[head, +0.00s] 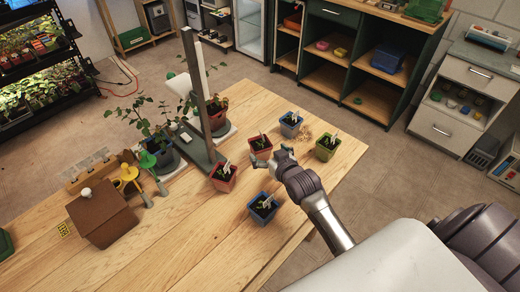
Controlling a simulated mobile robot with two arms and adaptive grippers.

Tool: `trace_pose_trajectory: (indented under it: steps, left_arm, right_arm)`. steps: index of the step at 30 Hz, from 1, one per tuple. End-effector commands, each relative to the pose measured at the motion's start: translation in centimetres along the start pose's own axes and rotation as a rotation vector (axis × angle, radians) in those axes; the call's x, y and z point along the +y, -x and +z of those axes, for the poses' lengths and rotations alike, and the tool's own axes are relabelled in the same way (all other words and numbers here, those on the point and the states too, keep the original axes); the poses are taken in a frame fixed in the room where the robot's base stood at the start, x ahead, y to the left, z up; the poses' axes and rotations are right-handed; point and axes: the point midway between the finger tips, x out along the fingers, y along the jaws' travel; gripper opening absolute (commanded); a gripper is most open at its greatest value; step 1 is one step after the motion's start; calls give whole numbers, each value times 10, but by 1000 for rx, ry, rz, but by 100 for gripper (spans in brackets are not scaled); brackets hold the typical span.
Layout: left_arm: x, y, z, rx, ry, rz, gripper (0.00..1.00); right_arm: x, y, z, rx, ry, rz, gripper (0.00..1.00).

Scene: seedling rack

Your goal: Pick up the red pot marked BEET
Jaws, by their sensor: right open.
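Two small red pots with seedlings and white tags stand on the wooden table (190,240). One red pot (261,147) is near the middle, just beyond my right gripper. The other red pot (223,182) is nearer and to the left. The writing on the tags is too small to read, so I cannot tell which pot is marked BEET. My right gripper (269,158) is open, its fingers close to the middle red pot and partly covering its lower edge in view. I cannot tell whether they touch. My left gripper is not in view.
Blue pots stand behind (290,127) and in front (263,213), and a green pot (326,150) is to the right. A grey post (196,90) rises left of the pots. Larger potted plants and a brown wooden house (102,218) stand further left. The front table is clear.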

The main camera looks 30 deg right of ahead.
Motion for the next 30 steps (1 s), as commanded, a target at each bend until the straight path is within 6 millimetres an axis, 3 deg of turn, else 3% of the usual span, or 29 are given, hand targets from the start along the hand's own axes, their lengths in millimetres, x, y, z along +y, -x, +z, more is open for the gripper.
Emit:
trace_pose_trajectory:
  steps: [5, 12, 18, 25, 26, 30]
  left_arm:
    - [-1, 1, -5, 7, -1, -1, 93]
    - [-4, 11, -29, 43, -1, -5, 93]
    - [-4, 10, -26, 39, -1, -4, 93]
    - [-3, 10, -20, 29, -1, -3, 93]
    - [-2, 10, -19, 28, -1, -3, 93]
    - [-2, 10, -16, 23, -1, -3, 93]
  right_arm:
    - [0, -13, -1, 1, -1, 0, 98]
    - [-1, -43, -6, 0, -1, 0, 98]
    - [-1, -62, -4, 0, -1, 0, 98]
    - [-1, -64, -3, 1, -1, 0, 98]
    - [-1, -64, -3, 1, -1, 0, 96]
    - [-1, -63, -3, 1, -1, 0, 73]
